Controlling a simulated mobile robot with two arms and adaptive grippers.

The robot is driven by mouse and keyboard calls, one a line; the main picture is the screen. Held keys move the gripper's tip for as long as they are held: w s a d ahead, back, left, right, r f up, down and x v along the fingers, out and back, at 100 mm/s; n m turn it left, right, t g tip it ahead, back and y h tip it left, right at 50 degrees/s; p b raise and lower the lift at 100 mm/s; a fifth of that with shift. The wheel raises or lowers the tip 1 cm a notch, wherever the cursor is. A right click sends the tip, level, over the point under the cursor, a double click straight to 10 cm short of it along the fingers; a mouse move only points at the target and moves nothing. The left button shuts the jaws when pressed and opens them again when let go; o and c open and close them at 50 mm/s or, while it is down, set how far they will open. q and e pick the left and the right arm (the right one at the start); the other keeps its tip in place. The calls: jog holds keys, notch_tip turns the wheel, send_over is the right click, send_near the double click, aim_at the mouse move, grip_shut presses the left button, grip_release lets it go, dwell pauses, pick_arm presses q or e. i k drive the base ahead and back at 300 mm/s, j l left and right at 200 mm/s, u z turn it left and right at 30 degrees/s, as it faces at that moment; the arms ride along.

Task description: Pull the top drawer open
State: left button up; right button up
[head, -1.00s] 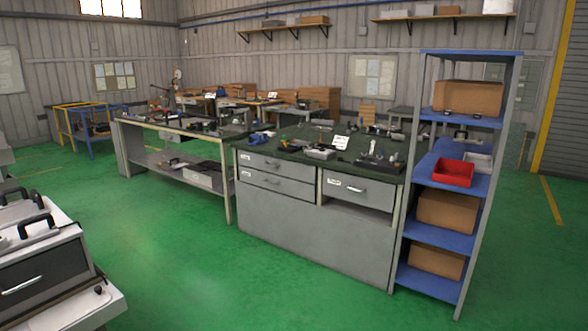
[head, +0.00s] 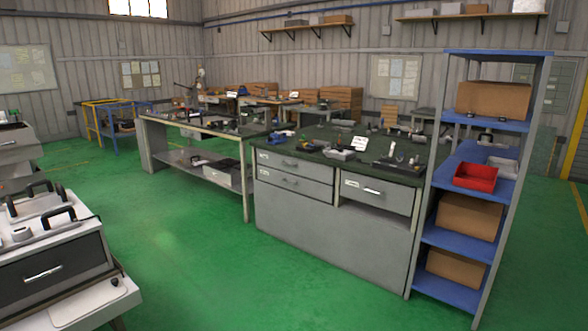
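A grey workbench with a dark green top (head: 318,150) stands at the middle right. On its left side are two stacked grey drawers with silver handles, an upper drawer (head: 310,170) and a lower drawer (head: 310,187). A separate grey drawer (head: 385,194) is on its right side, above an open slot. All three look shut. In the left foreground, a white and grey unit (head: 72,243) has a dark drawer front (head: 75,269) with a silver handle, which also looks shut. I cannot tell which drawer the task means. Neither of my grippers shows.
A blue-shelved rack (head: 457,234) with boxes and a red bin (head: 475,177) stands against the workbench's right end. A long table (head: 189,126) extends behind to the left. Green floor (head: 190,260) is clear between the left unit and the workbench.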

aim_at(318, 172)
jog(key=i+u, duration=0.15)
jog(key=i, duration=1.2)
